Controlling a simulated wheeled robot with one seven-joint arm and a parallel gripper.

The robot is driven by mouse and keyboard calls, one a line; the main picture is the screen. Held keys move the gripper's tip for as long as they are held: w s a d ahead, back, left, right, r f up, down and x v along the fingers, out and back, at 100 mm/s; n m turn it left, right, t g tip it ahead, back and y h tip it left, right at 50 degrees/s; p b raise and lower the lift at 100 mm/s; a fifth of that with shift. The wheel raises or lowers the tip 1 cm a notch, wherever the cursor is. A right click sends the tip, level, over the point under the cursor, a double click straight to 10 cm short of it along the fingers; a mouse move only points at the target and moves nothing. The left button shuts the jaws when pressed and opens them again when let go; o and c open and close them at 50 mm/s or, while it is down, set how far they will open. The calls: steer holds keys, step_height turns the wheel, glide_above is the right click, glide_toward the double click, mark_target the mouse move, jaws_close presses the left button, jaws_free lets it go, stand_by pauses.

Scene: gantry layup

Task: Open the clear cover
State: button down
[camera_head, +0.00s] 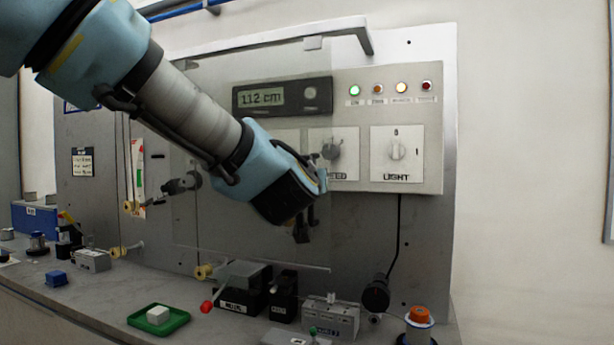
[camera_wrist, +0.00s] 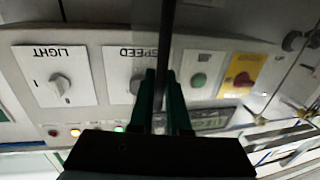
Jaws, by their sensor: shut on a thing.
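The clear cover (camera_head: 225,228) is a faint see-through sheet in front of the grey panel in the head view. Its lower edge shows as a pale line above the bench. My gripper (camera_head: 304,226) is at the cover's right side, below the display and pointing down. In the wrist view my gripper (camera_wrist: 168,95) has its two dark green fingers shut on a dark upright bar (camera_wrist: 169,40). The bar seems to be the cover's edge or handle; its ends are hidden. My arm hides part of the cover and the panel behind it.
The control box (camera_head: 352,92) has a display, several lamps, and a LIGHT knob (camera_head: 398,150). Below, the bench carries a green tray (camera_head: 136,320), a red-tipped lever (camera_head: 207,306), dark boxes (camera_head: 284,297) and an orange-capped item (camera_head: 419,314). Open wall lies to the right.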

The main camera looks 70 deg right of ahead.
steer(key=c, duration=0.9)
jaws_free()
steer(key=a+b, duration=0.1)
steer(key=a, duration=0.2)
steer(key=s+a+b, duration=0.1)
steer(key=a, duration=0.3)
steer(key=a+b, duration=0.1)
steer(key=a, duration=0.2)
steer(key=shift+s+a, duration=0.3)
steer(key=shift+w, duration=0.1)
